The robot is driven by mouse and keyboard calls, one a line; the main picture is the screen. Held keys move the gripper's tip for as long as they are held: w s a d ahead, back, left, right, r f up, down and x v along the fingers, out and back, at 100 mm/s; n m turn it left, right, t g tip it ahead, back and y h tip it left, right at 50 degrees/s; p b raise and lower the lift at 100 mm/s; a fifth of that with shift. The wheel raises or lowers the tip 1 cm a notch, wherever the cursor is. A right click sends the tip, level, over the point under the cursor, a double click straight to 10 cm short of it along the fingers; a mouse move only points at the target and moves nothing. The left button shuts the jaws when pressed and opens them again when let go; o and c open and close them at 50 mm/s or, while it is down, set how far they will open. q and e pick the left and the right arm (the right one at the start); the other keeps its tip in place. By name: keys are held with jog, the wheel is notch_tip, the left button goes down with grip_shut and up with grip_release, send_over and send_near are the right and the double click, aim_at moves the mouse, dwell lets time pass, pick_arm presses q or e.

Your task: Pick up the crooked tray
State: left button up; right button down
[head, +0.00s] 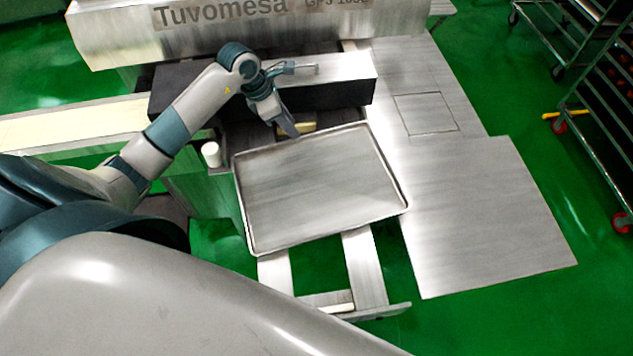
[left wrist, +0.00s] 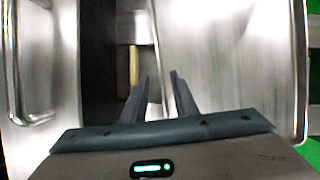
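The crooked tray (head: 320,195) is a wide, shallow metal tray with a raised rim. It lies turned at an angle across the metal rails in front of the machine in the head view. My left gripper (head: 292,132) is at the tray's far edge, pointing down. In the left wrist view the tray (left wrist: 235,60) fills the right side, and its rim runs between the two dark fingers of my left gripper (left wrist: 161,76). The fingers are apart, with a gap beside the rim; whether either touches it cannot be told. My right gripper is not in view.
The encrusting machine (head: 230,25) stands at the back, with a dark-sided block (head: 320,95) close behind the tray. A flat steel table (head: 490,220) lies to the right. A wheeled rack (head: 600,130) stands far right. A white cylinder (head: 211,154) is left of the tray.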

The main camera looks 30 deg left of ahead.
pick_arm(q)
jog(key=shift+w+f, duration=0.1)
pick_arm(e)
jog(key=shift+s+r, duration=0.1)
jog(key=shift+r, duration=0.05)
pick_arm(q)
jog(key=shift+w+d+f+p, duration=0.1)
jog(key=shift+d+f+p, duration=0.1)
jog(key=shift+p, duration=0.15)
jog(key=shift+w+d+f+p, duration=0.1)
jog(key=shift+d+f+p, duration=0.05)
jog(key=shift+f+p, duration=0.15)
jog(key=shift+w+d+f+p, duration=0.1)
jog(key=shift+f+p, duration=0.1)
jog(key=shift+f, duration=0.15)
jog(key=shift+p+x, duration=0.3)
jog(key=shift+x, duration=0.7)
jog(key=shift+w+f, duration=0.1)
jog(key=shift+f, duration=0.35)
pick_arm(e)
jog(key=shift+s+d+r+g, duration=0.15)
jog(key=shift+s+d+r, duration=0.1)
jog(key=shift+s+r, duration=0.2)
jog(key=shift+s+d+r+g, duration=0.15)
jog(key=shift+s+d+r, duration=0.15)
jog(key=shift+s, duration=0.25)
